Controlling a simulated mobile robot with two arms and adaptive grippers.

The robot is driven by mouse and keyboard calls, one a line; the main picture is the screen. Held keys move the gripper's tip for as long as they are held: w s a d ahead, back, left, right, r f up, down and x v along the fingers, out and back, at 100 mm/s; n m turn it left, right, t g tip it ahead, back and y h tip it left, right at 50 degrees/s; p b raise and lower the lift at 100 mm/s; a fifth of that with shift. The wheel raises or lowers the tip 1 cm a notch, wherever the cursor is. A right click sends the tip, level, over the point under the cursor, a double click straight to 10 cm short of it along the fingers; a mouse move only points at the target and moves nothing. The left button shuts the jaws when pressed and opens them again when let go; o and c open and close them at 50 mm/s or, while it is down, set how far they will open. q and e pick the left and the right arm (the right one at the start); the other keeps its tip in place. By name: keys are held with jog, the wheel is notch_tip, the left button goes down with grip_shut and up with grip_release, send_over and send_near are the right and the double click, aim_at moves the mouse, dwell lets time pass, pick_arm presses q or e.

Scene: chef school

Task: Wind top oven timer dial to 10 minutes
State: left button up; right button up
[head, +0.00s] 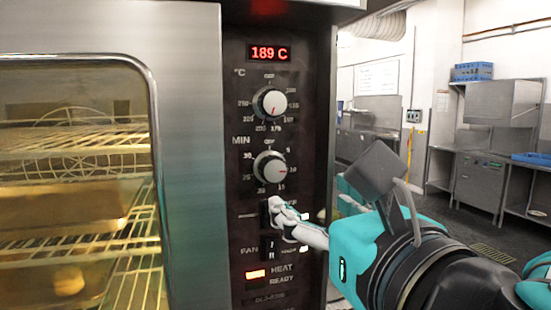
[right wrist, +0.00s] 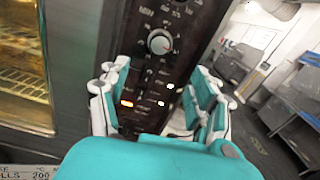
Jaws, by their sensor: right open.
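The oven's timer dial (head: 271,168), a round light knob marked MIN, sits on the dark control panel (head: 236,128) below the temperature dial (head: 270,103). Its mark seems to point down and slightly right, near the 15; this is too small to read surely. My right gripper (head: 283,217) is in front of the panel, just below the timer dial, over the switch area. In the right wrist view its fingers (right wrist: 160,78) are spread apart and empty, and the timer dial (right wrist: 160,41) shows beyond and between them. My left gripper is not in view.
The red display (head: 269,53) reads 189 C. A lit orange heat lamp (head: 256,274) is low on the panel. The glass oven door (head: 75,60) is at left, with racks inside. Metal counters and machines (head: 480,180) stand far off at right, with open floor before them.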

jog(key=p, duration=0.8)
send_near(275, 172)
jog(key=w, duration=0.1)
jog(key=p+x, duration=0.1)
jog(key=x, duration=0.8)
jog(key=shift+a, duration=0.1)
jog(key=c, duration=1.2)
jog(key=shift+m, duration=0.3)
jog(key=o, duration=1.2)
